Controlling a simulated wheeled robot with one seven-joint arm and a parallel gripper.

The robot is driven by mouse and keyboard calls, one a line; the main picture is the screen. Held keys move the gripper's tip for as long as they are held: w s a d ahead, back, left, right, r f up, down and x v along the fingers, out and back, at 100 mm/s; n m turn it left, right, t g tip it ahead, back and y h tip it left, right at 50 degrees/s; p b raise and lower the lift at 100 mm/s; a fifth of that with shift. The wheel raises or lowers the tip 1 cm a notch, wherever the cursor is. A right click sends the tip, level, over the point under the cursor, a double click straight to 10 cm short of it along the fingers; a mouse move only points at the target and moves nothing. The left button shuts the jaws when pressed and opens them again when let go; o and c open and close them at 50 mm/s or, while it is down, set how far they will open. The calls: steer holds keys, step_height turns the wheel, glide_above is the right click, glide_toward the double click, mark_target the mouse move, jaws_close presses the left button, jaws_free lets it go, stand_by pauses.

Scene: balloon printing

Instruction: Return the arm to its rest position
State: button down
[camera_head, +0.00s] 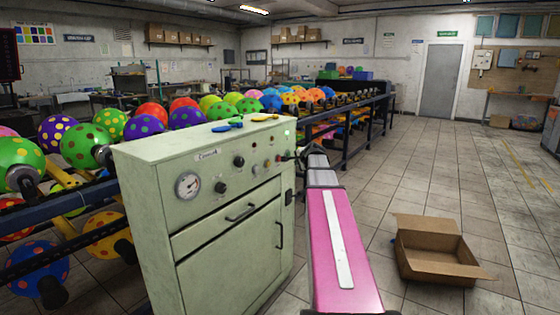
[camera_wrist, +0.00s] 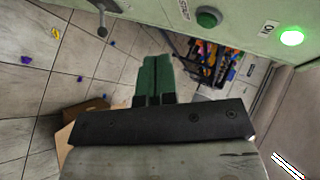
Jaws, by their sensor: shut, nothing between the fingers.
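My arm, with its pink link, reaches forward beside the right side of the pale green control cabinet (camera_head: 225,225). My gripper (camera_head: 284,158) is small and dark in the head view, close to the right end of the cabinet's control panel; I cannot tell there whether it touches. In the wrist view its green fingers (camera_wrist: 157,62) are shut together with nothing between them. A green button (camera_wrist: 208,17) and a lit green lamp (camera_wrist: 291,37) beside an ON label are on the panel above the fingers. The lamp also glows in the head view (camera_head: 287,133).
An open cardboard box (camera_head: 437,264) stands on the tiled floor right of my arm. Racks of colourful balloons (camera_head: 245,103) run behind the cabinet. Blue and yellow pieces (camera_head: 228,126) lie on the cabinet top. The floor at the right is largely free, with a grey door (camera_head: 440,80) behind.

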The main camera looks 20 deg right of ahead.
steer(key=s+a+f+n+g+y, duration=0.1)
steer(key=s+a+f+n+g, duration=0.25)
steer(key=s+a+f, duration=0.4)
steer(key=s+a+f+n+g, duration=0.2)
steer(key=s+a+f+n, duration=0.25)
steer(key=a+f, duration=0.55)
steer(key=s+a+f+n+g+h, duration=0.1)
steer(key=s+a+f+n+g, duration=0.2)
steer(key=s+f, duration=0.3)
steer(key=s+a+f+n+g, duration=0.3)
steer(key=s+a+f+n, duration=0.2)
steer(key=s, duration=0.8)
step_height(320, 180, down, 2)
steer(key=shift+s+f+h, duration=0.1)
steer(key=shift+s+h, duration=0.2)
steer(key=shift+h, duration=0.1)
steer(key=shift+a, duration=0.1)
